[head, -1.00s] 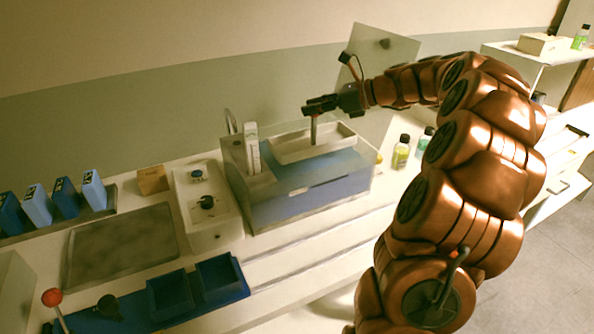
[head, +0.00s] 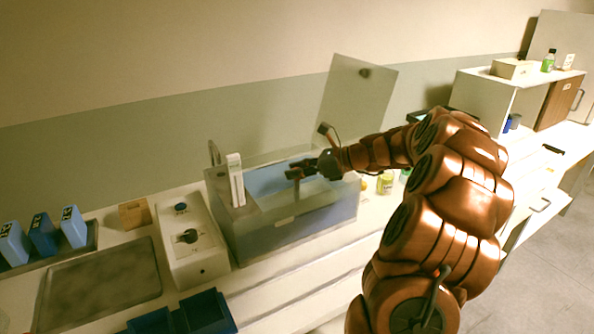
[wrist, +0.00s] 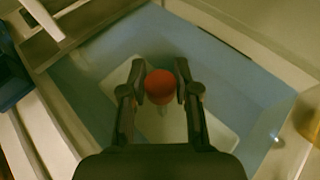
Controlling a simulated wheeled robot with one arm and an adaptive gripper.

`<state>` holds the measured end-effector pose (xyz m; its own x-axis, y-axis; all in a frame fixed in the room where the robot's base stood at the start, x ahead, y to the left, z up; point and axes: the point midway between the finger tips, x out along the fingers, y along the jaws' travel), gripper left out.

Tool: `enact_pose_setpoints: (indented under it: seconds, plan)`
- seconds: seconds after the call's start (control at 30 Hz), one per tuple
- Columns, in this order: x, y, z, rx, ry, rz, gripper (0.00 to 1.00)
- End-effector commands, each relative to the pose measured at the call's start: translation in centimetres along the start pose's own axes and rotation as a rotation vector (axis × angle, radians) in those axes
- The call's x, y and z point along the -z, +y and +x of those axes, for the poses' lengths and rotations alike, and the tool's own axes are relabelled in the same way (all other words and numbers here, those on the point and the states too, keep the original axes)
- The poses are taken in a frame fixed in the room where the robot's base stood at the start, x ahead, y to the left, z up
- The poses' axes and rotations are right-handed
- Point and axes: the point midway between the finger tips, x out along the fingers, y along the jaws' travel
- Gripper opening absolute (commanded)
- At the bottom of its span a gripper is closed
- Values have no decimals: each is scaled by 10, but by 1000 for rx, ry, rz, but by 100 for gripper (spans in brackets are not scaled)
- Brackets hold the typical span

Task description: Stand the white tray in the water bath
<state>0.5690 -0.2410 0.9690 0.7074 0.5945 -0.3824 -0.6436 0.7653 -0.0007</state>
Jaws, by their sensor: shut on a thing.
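The water bath (head: 285,238) is a clear-walled tank of blue water on the bench; its interior fills much of the wrist view (wrist: 262,95). The white tray (wrist: 218,132) shows in the wrist view as a pale slab inside the bath walls, below my fingers. A red knob (wrist: 159,87) tops its upright stem. My gripper (head: 294,171) is over the bath, its two fingers (wrist: 160,72) shut on the knob. In the head view the tray is hard to make out through the wall. Whether it touches the bath floor I cannot tell.
A raised clear lid (head: 357,105) stands behind the bath. A white upright unit (head: 236,180) is at its left end. A white device with dark knobs (head: 190,240) stands left of it. A yellow-green bottle (head: 385,184) is close to the right.

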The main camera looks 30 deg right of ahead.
Motion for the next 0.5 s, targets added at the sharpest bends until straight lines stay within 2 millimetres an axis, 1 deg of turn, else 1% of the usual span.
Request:
enact_pose_setpoints:
  seconds: [0.17, 0.5]
  plan:
    - [0, 0, 0, 0, 0, 0, 0]
    - [8, 0, 4, -2, 0, 1, 0]
